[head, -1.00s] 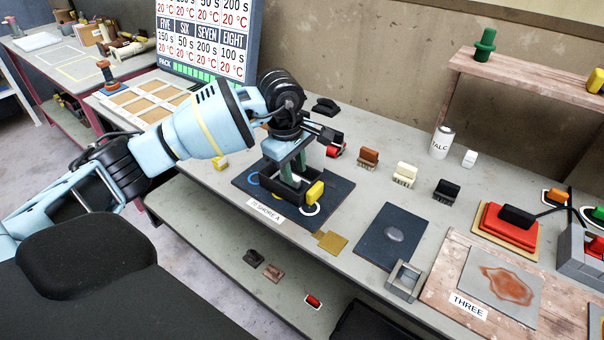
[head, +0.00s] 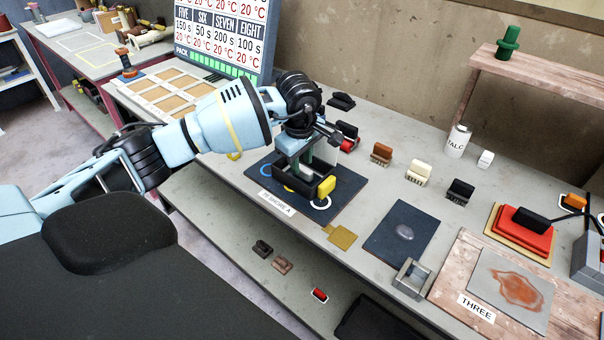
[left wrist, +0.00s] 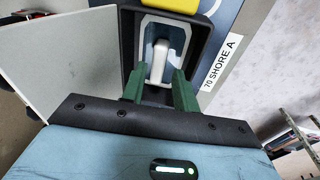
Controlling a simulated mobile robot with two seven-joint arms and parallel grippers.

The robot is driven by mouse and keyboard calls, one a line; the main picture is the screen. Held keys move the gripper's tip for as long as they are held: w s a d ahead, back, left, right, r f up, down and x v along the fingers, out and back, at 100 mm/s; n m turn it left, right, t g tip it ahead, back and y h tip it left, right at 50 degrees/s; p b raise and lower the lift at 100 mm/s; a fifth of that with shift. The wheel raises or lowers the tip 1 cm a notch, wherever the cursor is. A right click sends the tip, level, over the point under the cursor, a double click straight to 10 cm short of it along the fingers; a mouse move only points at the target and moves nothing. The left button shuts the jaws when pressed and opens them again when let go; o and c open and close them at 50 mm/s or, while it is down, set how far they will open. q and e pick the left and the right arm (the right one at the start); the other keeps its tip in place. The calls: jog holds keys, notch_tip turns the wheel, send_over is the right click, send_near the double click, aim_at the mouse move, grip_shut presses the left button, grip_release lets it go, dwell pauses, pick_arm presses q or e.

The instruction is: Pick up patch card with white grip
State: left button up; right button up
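A white grip (left wrist: 160,62) stands in a black open-topped box (left wrist: 129,45) in the left wrist view. Any card below the grip cannot be made out. My left gripper (left wrist: 158,90) has two green fingers, set apart, with the white grip showing between and beyond them. I cannot tell whether they touch it. In the head view my left gripper (head: 297,162) points down into the black box (head: 304,188), which stands on a dark mat (head: 345,190) labelled 70 SHORE A. My right gripper is not in view.
A yellow block (head: 326,186) is at the box's near right corner. Red, brown, cream (head: 418,172) and black (head: 460,191) handled pieces stand in a row behind. A pale flat panel (left wrist: 50,65) is close beside the gripper. A dark plate (head: 400,236) lies to the right.

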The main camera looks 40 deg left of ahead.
aim_at(303, 173)
pick_arm(q)
jog(key=shift+w+a+f, duration=0.1)
jog(key=shift+w+f, duration=0.05)
jog(key=shift+f, duration=0.55)
jog(key=shift+w+f, duration=0.1)
jog(key=shift+f, duration=0.55)
jog(key=shift+c, duration=0.3)
grip_shut()
